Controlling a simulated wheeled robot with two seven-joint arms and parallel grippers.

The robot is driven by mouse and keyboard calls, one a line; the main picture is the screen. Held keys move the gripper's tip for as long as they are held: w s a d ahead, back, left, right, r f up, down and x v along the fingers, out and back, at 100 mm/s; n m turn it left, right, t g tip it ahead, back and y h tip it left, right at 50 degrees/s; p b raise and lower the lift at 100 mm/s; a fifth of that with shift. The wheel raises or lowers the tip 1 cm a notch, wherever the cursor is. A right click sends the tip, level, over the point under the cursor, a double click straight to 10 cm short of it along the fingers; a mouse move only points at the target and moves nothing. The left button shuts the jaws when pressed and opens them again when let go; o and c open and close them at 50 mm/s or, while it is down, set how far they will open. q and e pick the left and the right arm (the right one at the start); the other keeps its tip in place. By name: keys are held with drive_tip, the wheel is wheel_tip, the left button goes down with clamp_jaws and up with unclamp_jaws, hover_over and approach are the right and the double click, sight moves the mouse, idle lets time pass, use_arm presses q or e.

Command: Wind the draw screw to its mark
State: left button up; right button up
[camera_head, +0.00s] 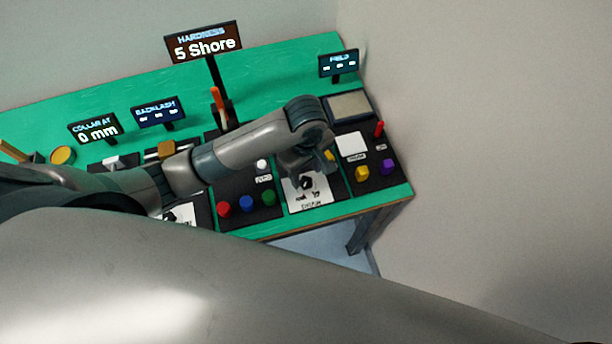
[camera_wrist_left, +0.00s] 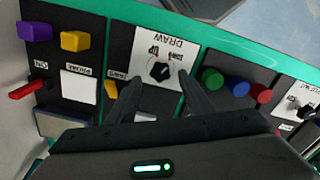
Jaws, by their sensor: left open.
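The draw screw is a small black knob (camera_head: 306,182) on a white panel lettered DRAW at the bench's front. The knob also shows in the left wrist view (camera_wrist_left: 159,70), with small markings around it on the white panel (camera_wrist_left: 150,44). My left gripper (camera_head: 322,162) hangs over the draw panel, partly hiding it in the head view. In the left wrist view, its two dark fingers (camera_wrist_left: 160,86) are apart. The knob appears between and just beyond the fingertips; I cannot tell their height above it. My right gripper is not in view.
Red, blue and green buttons (camera_head: 246,202) sit left of the draw panel. Yellow and purple blocks (camera_head: 362,172) and a red lever (camera_head: 379,128) lie right. Displays read HARDNESS 5 Shore (camera_head: 204,44) and COLLAR AT 0 mm (camera_head: 95,130). A wall (camera_head: 480,130) stands right of the green bench.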

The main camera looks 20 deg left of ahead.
sight(306, 181)
use_arm(q)
drive_tip(key=shift+f, duration=1.75)
drive_tip(key=c, duration=1.1)
